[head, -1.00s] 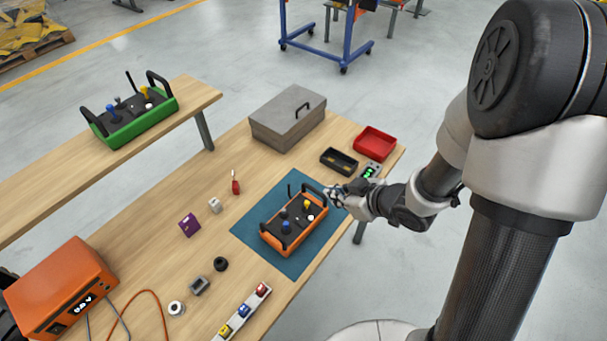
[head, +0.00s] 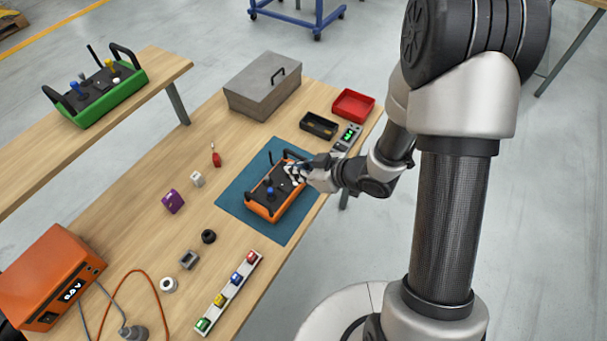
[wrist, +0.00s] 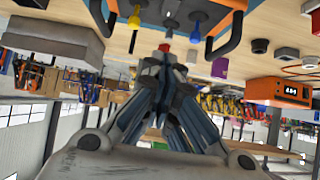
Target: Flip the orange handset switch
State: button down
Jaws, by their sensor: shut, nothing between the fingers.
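The orange handset (head: 262,209) lies on a blue mat (head: 233,198) on the wooden table. It has black handles, a blue stick (head: 270,190) and a dark top panel. My gripper (head: 292,170) is over the handset's right part in the head view. Its fingers are closed and empty, with the tips (wrist: 165,57) just below the white-tipped control in the wrist view. I cannot tell whether they touch it.
A green handset (head: 82,118) stands on the side bench. A grey lidded box (head: 240,103), black tray (head: 318,131), red tray (head: 350,115) and small meter (head: 348,137) stand beyond the mat. A row of coloured switches (head: 228,293) and an orange power unit (head: 30,285) are nearer.

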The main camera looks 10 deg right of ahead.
aim_at(289, 190)
jog(key=b+x, duration=0.1)
jog(key=x, duration=0.5)
jog(key=shift+s+d+f+b, duration=0.1)
jog(key=shift+f+b, duration=0.05)
jog(key=shift+b, duration=0.2)
notch_tip(289, 190, down, 2)
jog(key=shift+f+b, duration=0.15)
jog(key=shift+b, duration=0.4)
jog(key=shift+f, duration=0.45)
jog(key=shift+f, duration=0.35)
jog(key=shift+s+d, duration=0.4)
jog(key=shift+d, duration=0.05)
jog(key=shift+f, duration=0.1)
